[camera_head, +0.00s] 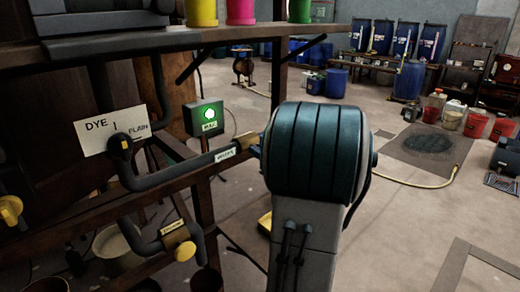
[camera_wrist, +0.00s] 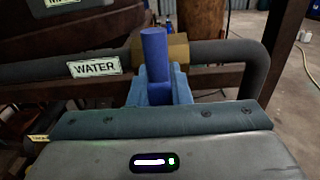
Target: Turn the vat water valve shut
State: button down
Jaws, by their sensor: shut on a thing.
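The vat water valve has a brass-coloured body (camera_wrist: 178,46) on a dark pipe (camera_wrist: 215,52) with a white WATER label (camera_wrist: 95,67). Its blue handle (camera_wrist: 154,46) stands upright in the wrist view, across the pipe's line. My gripper (camera_wrist: 160,92) is shut on the handle, with a blue finger on each side of its lower part. In the head view, the valve body (camera_head: 247,141) and the WATER label (camera_head: 225,154) show at the left of my arm. My wrist hides most of the handle and the fingers there.
A green-lit box (camera_head: 208,119) sits behind the pipe. Coloured pots (camera_head: 240,12) stand on the shelf above. Open floor lies right, with blue barrels (camera_head: 410,80) far back.

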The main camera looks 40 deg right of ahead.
jog(key=shift+m+p, duration=0.35)
jog(key=shift+m, duration=0.75)
jog(key=c, duration=1.3)
grip_release()
jog(key=shift+c, duration=0.2)
jog(key=s+d+b, duration=0.1)
jog(key=s+b, duration=0.1)
jog(key=s, duration=1.1)
jog(key=shift+s+b, duration=0.35)
jog(key=shift+s, duration=0.05)
